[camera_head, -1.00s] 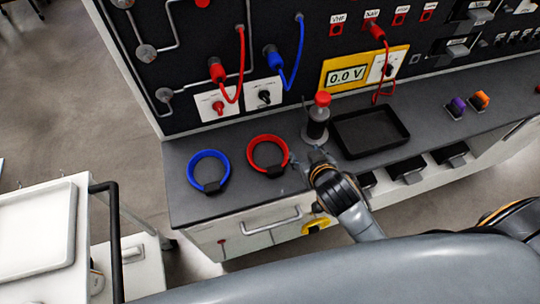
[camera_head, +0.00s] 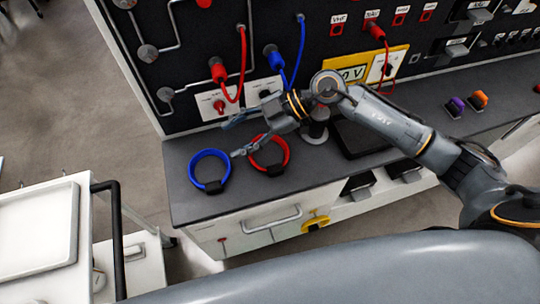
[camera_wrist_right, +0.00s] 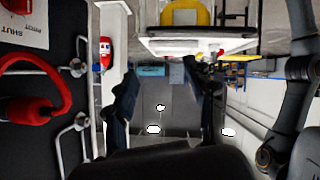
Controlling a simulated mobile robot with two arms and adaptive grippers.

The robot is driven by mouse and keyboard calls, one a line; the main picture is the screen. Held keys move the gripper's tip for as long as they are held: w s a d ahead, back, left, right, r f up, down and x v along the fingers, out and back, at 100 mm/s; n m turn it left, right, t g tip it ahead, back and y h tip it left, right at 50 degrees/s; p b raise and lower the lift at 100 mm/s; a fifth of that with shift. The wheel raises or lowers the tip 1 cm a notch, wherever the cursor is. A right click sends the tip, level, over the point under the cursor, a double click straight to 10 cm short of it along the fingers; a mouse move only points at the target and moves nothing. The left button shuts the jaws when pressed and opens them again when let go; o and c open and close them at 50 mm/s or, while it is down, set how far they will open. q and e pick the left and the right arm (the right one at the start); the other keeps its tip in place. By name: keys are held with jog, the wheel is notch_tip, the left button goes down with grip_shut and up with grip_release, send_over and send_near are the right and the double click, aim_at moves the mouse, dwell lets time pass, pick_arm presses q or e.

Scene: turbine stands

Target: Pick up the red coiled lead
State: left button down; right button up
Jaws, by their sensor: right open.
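The red coiled lead (camera_head: 287,152) lies flat on the grey worktop as a ring with a black clip at its front. Part of its upper left is hidden by my right gripper. My right gripper (camera_head: 238,137) is open and empty, reaching in from the right above the worktop with its fingers pointing left. In the head view its lower finger overlaps the ring's left side; I cannot tell its height above it. In the right wrist view the open fingers (camera_wrist_right: 165,90) have nothing between them, and the red coiled lead cannot be made out there. My left gripper is not in view.
A blue coiled lead (camera_head: 190,172) lies just left of the red one. A bottle (camera_head: 318,131) and a black tray (camera_head: 358,140) stand to the right, partly behind my arm. The panel with plugged red (camera_head: 242,60) and blue (camera_head: 301,50) leads rises behind.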

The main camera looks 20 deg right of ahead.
jog(key=w+d+f+m+g+h, duration=0.1)
jog(key=d+f+h, duration=0.25)
jog(key=d, duration=0.35)
jog(key=d+f+m+h, duration=0.1)
jog(key=d+f+h, duration=0.1)
jog(key=d+h, duration=0.35)
jog(key=y+p, duration=0.1)
jog(key=y, duration=0.1)
send_over(276, 168)
jog(key=d, duration=0.2)
jog(key=f, duration=0.7)
jog(key=shift+w+a+f, duration=0.1)
jog(key=shift+w+f, duration=0.1)
jog(key=shift+w, duration=0.2)
jog(key=shift+s+a+f+p, duration=0.15)
jog(key=shift+f+p, duration=0.25)
jog(key=shift+f, duration=0.2)
jog(key=x, duration=0.3)
jog(key=shift+s+f+p, duration=0.15)
jog(key=shift+f+p, duration=0.25)
jog(key=shift+f, duration=0.35)
jog(key=shift+c, duration=0.2)
grip_shut()
